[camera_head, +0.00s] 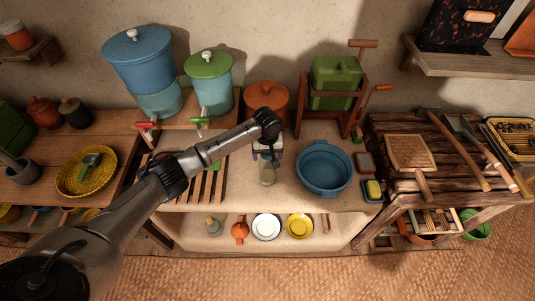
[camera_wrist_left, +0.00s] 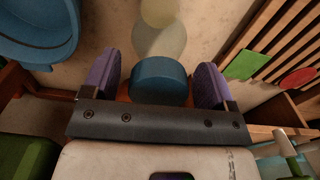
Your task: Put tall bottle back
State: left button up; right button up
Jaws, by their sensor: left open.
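The tall bottle (camera_head: 267,175) stands on the clay counter, pale and see-through in the head view. In the left wrist view its round blue cap (camera_wrist_left: 159,76) shows, with the clear body behind it partly hidden. My left gripper (camera_head: 267,152) is at the bottle's top. In the left wrist view its two purple-padded fingers (camera_wrist_left: 160,88) are open on either side of the cap, with a gap on each side. My right gripper is not in view.
A blue basin (camera_head: 325,168) stands close on the right, and a slatted wooden rack (camera_head: 208,187) on the left. Behind are an orange pot (camera_head: 267,97) and a green-lidded dispenser (camera_head: 209,82). The shelf below holds a white plate (camera_head: 266,227) and a yellow plate (camera_head: 299,226).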

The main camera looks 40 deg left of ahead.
pick_arm(q)
notch_tip(320, 180, up, 11)
jog(key=shift+f+p, duration=0.2)
jog(key=shift+p, duration=0.75)
jog(key=shift+r, duration=0.75)
jog(key=s+d+f+m+t+h, duration=0.1)
jog(key=s+d+f+m, duration=0.6)
jog(key=s+d+f, duration=0.8)
jog(key=s+r+m+t, duration=0.2)
jog(key=s+r+m, duration=0.1)
jog(key=s, duration=1.8)
jog(key=shift+s+a+m+t+y, duration=0.3)
jog(key=shift+a+m+y, duration=0.05)
jog(key=shift+m+y, duration=0.05)
